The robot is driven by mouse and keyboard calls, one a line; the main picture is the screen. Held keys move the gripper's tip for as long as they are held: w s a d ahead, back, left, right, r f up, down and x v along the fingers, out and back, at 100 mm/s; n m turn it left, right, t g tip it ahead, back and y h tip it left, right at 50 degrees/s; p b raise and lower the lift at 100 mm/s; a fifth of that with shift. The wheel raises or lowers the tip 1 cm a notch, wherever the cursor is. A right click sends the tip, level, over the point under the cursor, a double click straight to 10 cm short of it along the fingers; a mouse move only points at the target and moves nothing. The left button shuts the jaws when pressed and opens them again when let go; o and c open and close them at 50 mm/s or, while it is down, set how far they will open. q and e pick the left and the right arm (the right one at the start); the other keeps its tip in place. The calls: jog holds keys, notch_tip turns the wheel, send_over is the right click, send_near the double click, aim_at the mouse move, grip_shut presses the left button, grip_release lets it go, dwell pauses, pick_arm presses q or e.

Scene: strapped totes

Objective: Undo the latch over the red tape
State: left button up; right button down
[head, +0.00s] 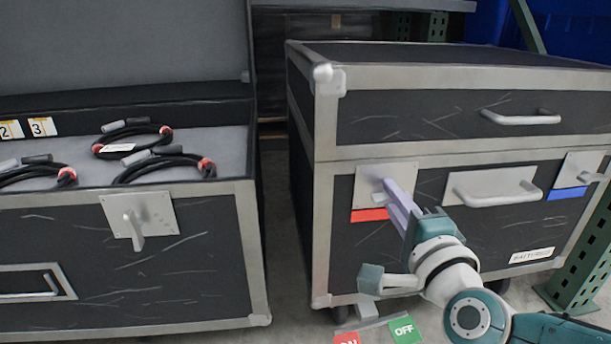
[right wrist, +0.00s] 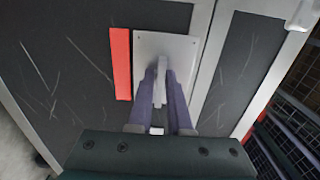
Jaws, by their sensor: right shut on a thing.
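The latch over the red tape is a pale metal plate (head: 372,178) on the left front of the closed black case. The red tape (head: 369,215) runs just below the plate. My right gripper (head: 393,192) is at this latch, its purple fingers covering the lever in the head view. In the right wrist view, the plate (right wrist: 186,48) and red tape (right wrist: 121,63) lie ahead, and the gripper (right wrist: 160,92) is shut on the latch lever (right wrist: 160,75), a finger on each side. My left gripper is not in view.
The same case has a middle handle (head: 497,190) and another latch (head: 585,168) over blue tape (head: 567,193). An open case (head: 130,285) with coiled cables (head: 133,140) stands left, across a narrow floor gap. A green OFF label (head: 405,329) shows low in front. A green rack post (head: 585,255) stands right.

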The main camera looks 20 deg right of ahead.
dwell(0.6)
jog(key=n+p, duration=0.1)
jog(key=n, duration=0.1)
jog(key=shift+n, duration=0.4)
jog(key=n+p, duration=0.1)
jog(key=n, duration=0.4)
jog(key=shift+n, duration=0.3)
jog(key=n+p, duration=0.1)
jog(key=n, duration=0.8)
jog(key=shift+n, duration=0.3)
jog(key=c, duration=1)
grip_release()
jog(key=shift+o, duration=0.2)
jog(key=shift+s, duration=0.1)
